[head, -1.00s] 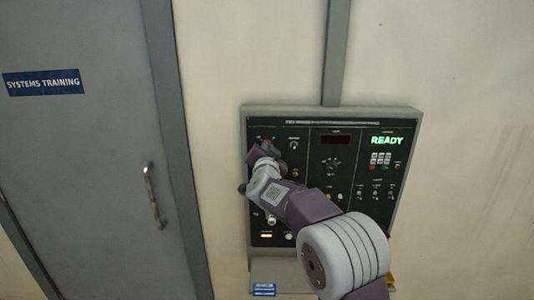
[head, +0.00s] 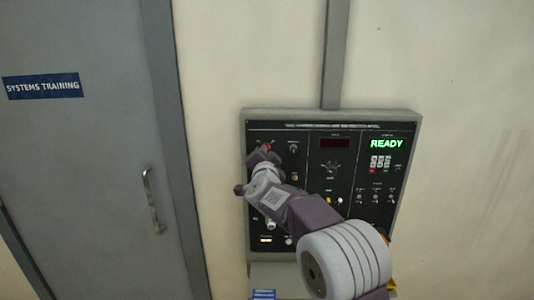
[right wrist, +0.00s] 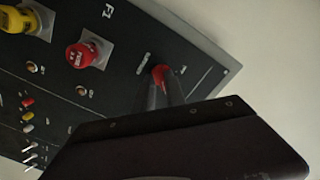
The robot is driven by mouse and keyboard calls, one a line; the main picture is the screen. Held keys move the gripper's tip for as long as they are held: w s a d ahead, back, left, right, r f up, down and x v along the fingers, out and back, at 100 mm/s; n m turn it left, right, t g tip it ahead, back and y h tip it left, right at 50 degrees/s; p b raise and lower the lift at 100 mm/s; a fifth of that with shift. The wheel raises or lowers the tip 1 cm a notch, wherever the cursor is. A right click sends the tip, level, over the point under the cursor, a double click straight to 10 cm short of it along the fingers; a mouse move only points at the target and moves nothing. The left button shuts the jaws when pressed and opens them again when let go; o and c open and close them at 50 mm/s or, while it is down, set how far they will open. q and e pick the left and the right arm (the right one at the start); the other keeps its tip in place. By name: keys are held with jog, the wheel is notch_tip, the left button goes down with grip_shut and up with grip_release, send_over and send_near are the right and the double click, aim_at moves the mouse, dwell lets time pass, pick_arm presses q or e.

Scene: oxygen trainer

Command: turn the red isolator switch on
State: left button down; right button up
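The red isolator switch (right wrist: 161,74) shows as a small red knob near the panel's edge in the right wrist view. In the head view a bit of red (head: 267,147) shows at the panel's upper left, mostly covered by my gripper. My right gripper (head: 264,154) reaches the panel there. In the right wrist view its two fingers (right wrist: 163,88) stand close together on either side of the red knob and look shut on it. The knob's exact angle is hidden. My left gripper is not in view.
The black control panel (head: 315,190) has a green READY display (head: 387,143). A grey door (head: 90,150) with a handle (head: 152,200) is at the left.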

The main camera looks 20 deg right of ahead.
jog(key=shift+o, duration=0.9)
jog(key=shift+r, duration=0.1)
jog(key=b+v, duration=0.2)
jog(key=v, duration=0.7)
